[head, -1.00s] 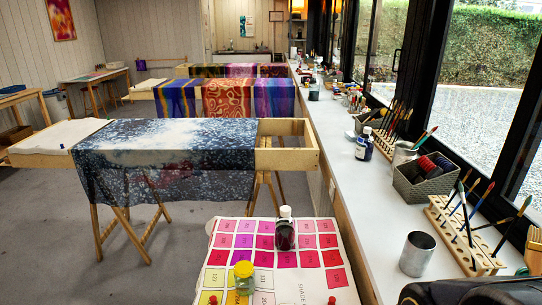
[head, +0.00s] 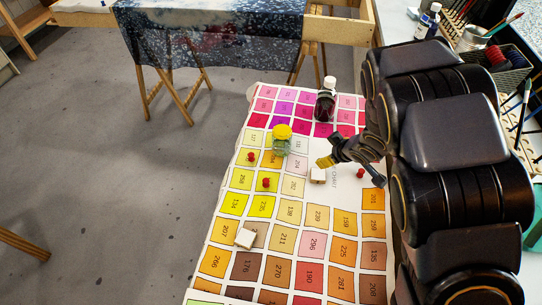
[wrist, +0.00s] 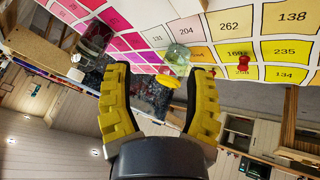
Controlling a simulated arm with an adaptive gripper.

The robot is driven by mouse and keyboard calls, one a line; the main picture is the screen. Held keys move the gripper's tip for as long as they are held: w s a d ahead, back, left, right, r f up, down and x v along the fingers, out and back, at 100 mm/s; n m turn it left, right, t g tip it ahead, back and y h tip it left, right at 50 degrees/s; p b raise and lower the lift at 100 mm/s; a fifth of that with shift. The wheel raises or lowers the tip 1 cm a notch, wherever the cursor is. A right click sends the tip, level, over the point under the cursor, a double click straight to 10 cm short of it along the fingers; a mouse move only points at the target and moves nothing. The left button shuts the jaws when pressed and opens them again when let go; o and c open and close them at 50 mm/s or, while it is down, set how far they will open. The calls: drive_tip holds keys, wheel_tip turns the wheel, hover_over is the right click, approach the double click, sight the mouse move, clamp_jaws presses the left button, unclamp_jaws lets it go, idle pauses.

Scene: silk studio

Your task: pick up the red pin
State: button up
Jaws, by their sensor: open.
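Three red pins show in the head view on the colour chart (head: 213,262): one at the upper left (head: 251,156), one below it (head: 266,183), and one at the right (head: 360,173). My gripper (head: 351,171) reaches in from the right, its fingers spread. The right-hand pin appears between or just beyond the fingers; I cannot tell its distance from them. In the wrist view my gripper (wrist: 160,73) is open and empty, with yellow-padded fingers. A red pin (wrist: 243,62) shows there, right of the fingers, with another red spot beside it.
A jar with a yellow lid (head: 282,140) and a dark bottle with a white cap (head: 326,101) stand on the chart. A white block (head: 245,238) lies lower left. The lower chart is mostly clear.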

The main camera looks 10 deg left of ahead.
sight(266, 180)
drive_tip(key=s+a+f+n+g+y, duration=0.1)
drive_tip(key=a+f+y, duration=0.1)
drive_tip(key=a, duration=0.1)
drive_tip(key=s+a+f+n+g+y, duration=0.1)
drive_tip(key=s+a+f+y, duration=0.1)
drive_tip(key=a, duration=0.2)
drive_tip(key=s+a+f+n+g+y, duration=0.1)
drive_tip(key=s+a+f, duration=0.1)
drive_tip(key=a+f, duration=0.1)
drive_tip(key=shift+s+a+y, duration=0.25)
drive_tip(key=shift+a+y, duration=0.15)
drive_tip(key=shift+a, duration=0.15)
drive_tip(key=shift+x, duration=3.7)
drive_tip(key=shift+d, duration=0.1)
drive_tip(key=c, duration=0.9)
